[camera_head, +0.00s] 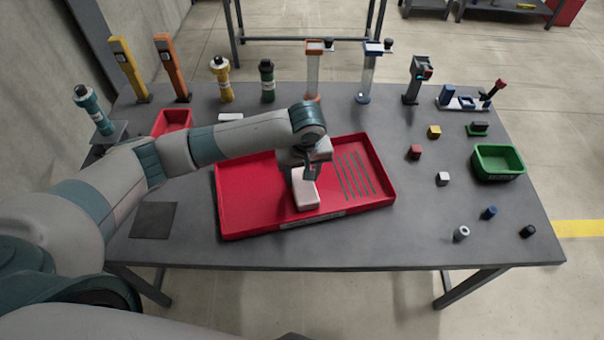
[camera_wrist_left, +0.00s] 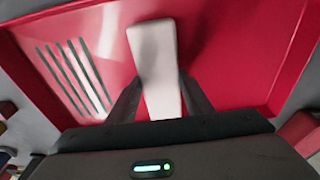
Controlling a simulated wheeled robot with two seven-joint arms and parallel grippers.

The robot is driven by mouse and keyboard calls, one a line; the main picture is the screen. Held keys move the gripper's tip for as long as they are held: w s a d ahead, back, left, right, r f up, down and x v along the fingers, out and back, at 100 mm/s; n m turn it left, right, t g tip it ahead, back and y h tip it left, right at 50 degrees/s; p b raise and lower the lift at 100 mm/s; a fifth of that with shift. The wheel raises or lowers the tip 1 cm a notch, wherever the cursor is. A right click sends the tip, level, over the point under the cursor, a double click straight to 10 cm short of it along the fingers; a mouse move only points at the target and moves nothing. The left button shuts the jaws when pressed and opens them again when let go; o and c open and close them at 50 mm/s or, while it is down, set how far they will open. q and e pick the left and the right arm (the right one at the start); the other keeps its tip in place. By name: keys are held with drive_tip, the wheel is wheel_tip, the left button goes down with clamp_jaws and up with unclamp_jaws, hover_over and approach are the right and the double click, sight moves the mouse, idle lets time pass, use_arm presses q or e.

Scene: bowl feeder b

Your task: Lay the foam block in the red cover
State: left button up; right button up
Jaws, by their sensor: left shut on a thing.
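The red cover (camera_head: 245,200) is a large shallow tray with a low rim in the middle of the table. It has several dark slots on its right side, and its red floor fills much of the left wrist view (camera_wrist_left: 230,50). The foam block is a pale, long block (camera_head: 305,191) over the cover's middle. My left gripper (camera_head: 303,172) is shut on the foam block, with a finger on each side of it in the left wrist view (camera_wrist_left: 158,95). I cannot tell whether the block touches the cover's floor. My right gripper is not in view.
A small red bin (camera_head: 172,121) stands behind my left arm. A green bin (camera_head: 498,162) and several small blocks and cylinders lie at the right. Tall bottles and dispensers line the back edge. A dark mat (camera_head: 153,220) lies at the left. The table's front strip is clear.

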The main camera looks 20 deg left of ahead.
sight(304, 183)
use_arm(q)
drive_tip(key=shift+f, duration=0.1)
drive_tip(key=o, duration=1)
drive_tip(key=shift+r, duration=0.6)
drive_tip(key=shift+s+d+r+b, duration=0.15)
drive_tip(key=shift+s+r+b, duration=0.15)
drive_tip(key=shift+r, duration=1.55)
drive_tip(key=shift+s+d+r+b, duration=0.15)
drive_tip(key=shift+s+r+b, duration=0.2)
drive_tip(key=shift+r, duration=1.45)
drive_tip(key=shift+s+d+r+b, duration=0.15)
drive_tip(key=shift+r+b, duration=0.25)
drive_tip(key=shift+r, duration=1.45)
